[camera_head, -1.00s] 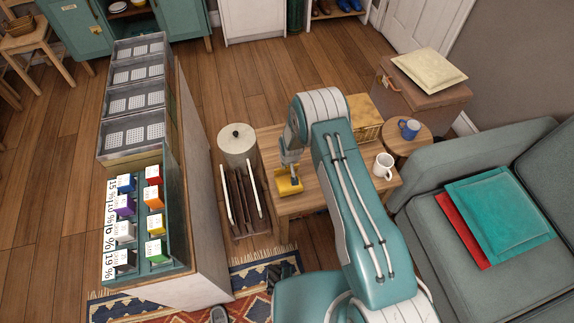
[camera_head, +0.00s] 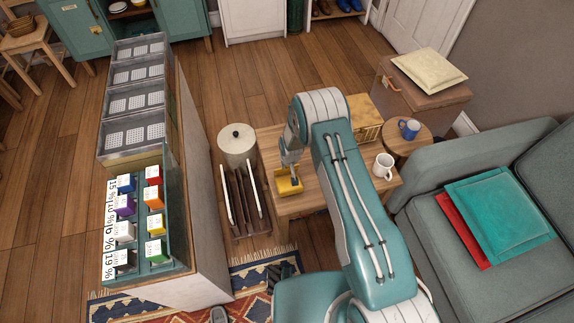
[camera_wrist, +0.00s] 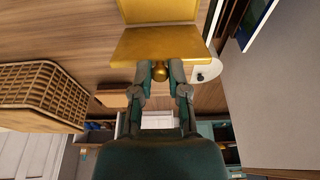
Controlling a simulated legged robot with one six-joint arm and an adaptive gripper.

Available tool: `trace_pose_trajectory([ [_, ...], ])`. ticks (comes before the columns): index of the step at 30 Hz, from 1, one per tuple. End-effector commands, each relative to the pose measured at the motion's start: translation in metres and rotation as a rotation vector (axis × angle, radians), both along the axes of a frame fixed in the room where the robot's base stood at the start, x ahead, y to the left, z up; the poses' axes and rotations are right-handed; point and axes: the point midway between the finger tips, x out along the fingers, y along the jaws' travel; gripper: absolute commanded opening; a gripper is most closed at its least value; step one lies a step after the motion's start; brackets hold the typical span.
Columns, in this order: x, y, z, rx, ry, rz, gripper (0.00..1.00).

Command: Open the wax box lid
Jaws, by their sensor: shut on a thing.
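The wax box (camera_head: 289,188) is a small golden-yellow box on the wooden side table, under my gripper (camera_head: 289,163) in the head view. In the wrist view, two gold faces of the box (camera_wrist: 160,12) meet at a straight edge. The nearer, darker face (camera_wrist: 160,44) has a round gold knob (camera_wrist: 160,73) at its near edge. My gripper (camera_wrist: 160,75) is shut on this knob, with one fingertip on each side. My arm and gripper hide part of the box in the head view, so I cannot tell how far the lid is raised.
A woven yellow basket (camera_head: 366,119) and a white mug (camera_head: 383,166) stand on the wooden table (camera_head: 300,203). A white lidded canister (camera_head: 238,145) and a rack (camera_head: 244,198) stand left of it. A tall paint shelf (camera_head: 190,200) is farther left, a grey sofa (camera_head: 440,245) at right.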

Motion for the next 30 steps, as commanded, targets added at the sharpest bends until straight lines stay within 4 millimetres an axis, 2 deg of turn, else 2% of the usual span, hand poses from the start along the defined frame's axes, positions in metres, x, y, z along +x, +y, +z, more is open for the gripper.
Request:
trace_pose_trajectory([
  [1, -0.002, 0.000, -0.002, -0.002, 0.006, 0.000, 0.00],
  [2, -0.002, 0.000, -0.002, -0.002, 0.006, 0.000, 0.34],
  [3, -0.002, 0.000, -0.002, -0.001, 0.005, 0.000, 0.52],
  [4, -0.002, 0.000, -0.002, -0.001, 0.005, 0.000, 0.56],
  [17, -0.001, 0.000, 0.005, 0.000, -0.001, 0.000, 0.56],
  [20, -0.003, -0.001, 0.016, 0.001, -0.002, 0.000, 0.56],
  [30, -0.017, -0.004, 0.076, 0.001, -0.002, 0.000, 0.56],
])
